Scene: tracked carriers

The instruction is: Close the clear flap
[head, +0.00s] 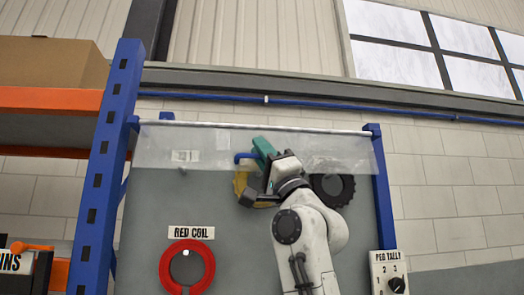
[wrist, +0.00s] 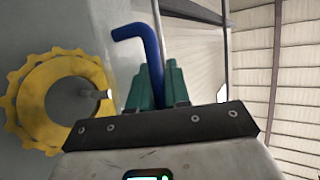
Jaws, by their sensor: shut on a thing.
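The clear flap (head: 215,146) is a see-through sheet along a rod at the top of the grey board, covering only the board's top strip in the head view. A blue bent handle (head: 244,156) shows at the flap; it also shows in the wrist view (wrist: 151,45). My gripper (head: 263,149) has green fingers, shut on the blue handle; in the wrist view the fingers (wrist: 156,88) are on either side of its lower part. How far the flap tilts out from the board I cannot tell.
On the grey board (head: 150,220) are a red coil (head: 187,267), a yellow toothed ring (wrist: 28,103) on a peg and a black wheel (head: 333,189). A blue post (head: 105,170) and shelf stand left. A dial plate (head: 389,271) is at the lower right.

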